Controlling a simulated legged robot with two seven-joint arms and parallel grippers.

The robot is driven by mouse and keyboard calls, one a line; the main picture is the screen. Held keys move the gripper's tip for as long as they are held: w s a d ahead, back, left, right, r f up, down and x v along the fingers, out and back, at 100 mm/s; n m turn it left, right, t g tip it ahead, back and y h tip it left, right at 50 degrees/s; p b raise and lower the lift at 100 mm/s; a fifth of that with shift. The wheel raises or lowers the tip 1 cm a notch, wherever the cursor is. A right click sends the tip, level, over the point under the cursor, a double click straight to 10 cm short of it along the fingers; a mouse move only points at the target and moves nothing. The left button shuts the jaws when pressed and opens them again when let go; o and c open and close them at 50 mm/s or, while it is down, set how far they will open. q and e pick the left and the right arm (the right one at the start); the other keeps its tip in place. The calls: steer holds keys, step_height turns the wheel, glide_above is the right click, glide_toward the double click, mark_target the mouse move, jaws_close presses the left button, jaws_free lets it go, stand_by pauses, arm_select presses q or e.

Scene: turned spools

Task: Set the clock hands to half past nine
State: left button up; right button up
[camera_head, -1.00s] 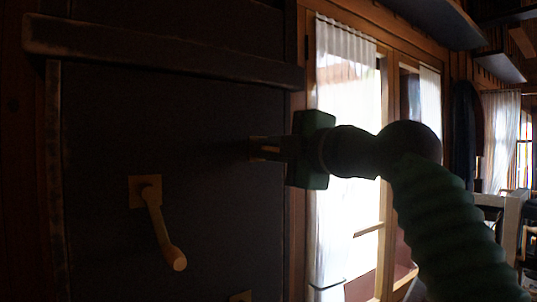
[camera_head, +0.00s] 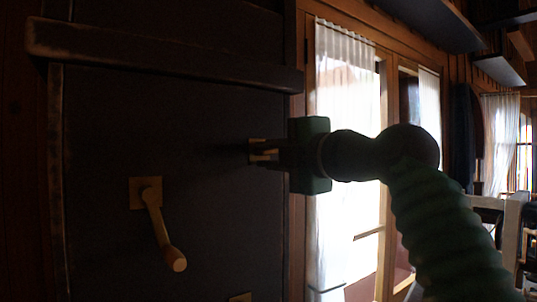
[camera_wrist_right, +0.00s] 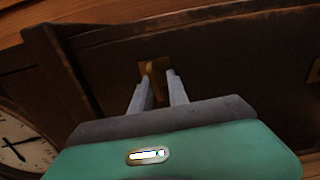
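A pale clock face (camera_wrist_right: 22,148) with dark hands shows at the lower left of the right wrist view, partly cut off by the frame; I cannot read the time. A yellowish crank (camera_head: 160,228) on a square plate sticks out of the dark panel in the head view. A second crank (camera_wrist_right: 151,72) is at my right gripper (camera_head: 268,151); its plate also shows in the head view (camera_head: 256,145). In the right wrist view the fingers (camera_wrist_right: 160,80) stand apart on either side of this crank, with a gap visible. My left gripper is out of view.
The dark panel (camera_head: 100,130) has a protruding ledge (camera_head: 160,57) above the cranks. Another small plate (camera_head: 240,297) shows at the bottom edge. A curtained window (camera_head: 345,120) and a pale chair (camera_head: 512,235) are to the right.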

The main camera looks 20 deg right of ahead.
steer(key=shift+o, duration=1)
steer(key=shift+s, duration=0.2)
steer(key=shift+s+r, duration=0.15)
steer(key=shift+s, duration=0.1)
steer(key=shift+w, duration=0.1)
arm_select(q)
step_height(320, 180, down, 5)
steer(key=b, duration=0.5)
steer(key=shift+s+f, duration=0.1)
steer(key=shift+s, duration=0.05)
arm_select(e)
steer(key=v, duration=1.7)
steer(key=shift+w+d, duration=0.1)
